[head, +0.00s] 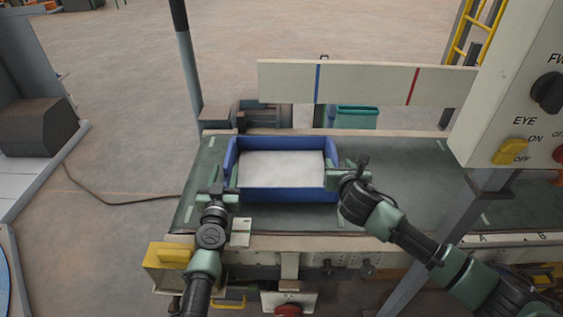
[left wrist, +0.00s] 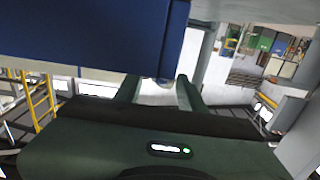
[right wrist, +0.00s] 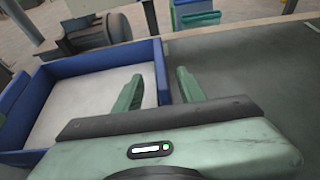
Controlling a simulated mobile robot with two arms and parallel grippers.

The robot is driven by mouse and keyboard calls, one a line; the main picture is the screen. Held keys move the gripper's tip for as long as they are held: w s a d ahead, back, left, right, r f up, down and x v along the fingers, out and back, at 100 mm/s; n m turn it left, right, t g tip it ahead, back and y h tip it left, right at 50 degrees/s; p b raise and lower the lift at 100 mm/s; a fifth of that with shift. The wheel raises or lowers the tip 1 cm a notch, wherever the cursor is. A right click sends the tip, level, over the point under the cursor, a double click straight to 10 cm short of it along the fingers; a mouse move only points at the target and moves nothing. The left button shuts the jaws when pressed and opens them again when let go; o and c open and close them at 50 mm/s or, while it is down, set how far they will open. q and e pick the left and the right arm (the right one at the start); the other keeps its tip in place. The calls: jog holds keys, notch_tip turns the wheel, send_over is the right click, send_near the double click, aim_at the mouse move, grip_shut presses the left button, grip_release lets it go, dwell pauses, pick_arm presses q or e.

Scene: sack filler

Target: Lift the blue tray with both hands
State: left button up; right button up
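The blue tray (head: 282,195) sits flat on the dark conveyor belt, with white material covering its floor. My left gripper (head: 227,182) is at the tray's left wall; in the left wrist view its fingers (left wrist: 158,88) are spread, with the blue wall (left wrist: 90,35) close above them. I cannot tell whether they touch it. My right gripper (head: 343,172) is at the right wall. In the right wrist view its fingers (right wrist: 158,88) are open, one over the tray's inside and one outside, around the right wall (right wrist: 161,72).
A pale rail (head: 360,84) with blue and red marks runs behind the tray. A teal bin (head: 356,118) stands beyond it. A control box (head: 520,90) on a post is at the right. The belt (head: 400,180) is clear right of the tray.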

aim_at(228, 152)
pick_arm(q)
jog(key=shift+w+a+r, duration=0.1)
jog(key=shift+w, duration=0.25)
pick_arm(e)
jog(key=shift+w+r, duration=0.2)
jog(key=shift+w, duration=0.25)
pick_arm(q)
jog(key=shift+s+r, duration=0.1)
pick_arm(e)
jog(key=shift+s, duration=0.15)
pick_arm(q)
jog(key=shift+w, duration=3.95)
pick_arm(e)
jog(key=shift+x, duration=3.95)
pick_arm(q)
jog(key=shift+c, duration=0.3)
pick_arm(e)
jog(key=shift+r, duration=0.1)
jog(key=shift+c, duration=0.3)
pick_arm(q)
grip_shut()
pick_arm(e)
grip_shut()
jog(key=shift+d, duration=0.1)
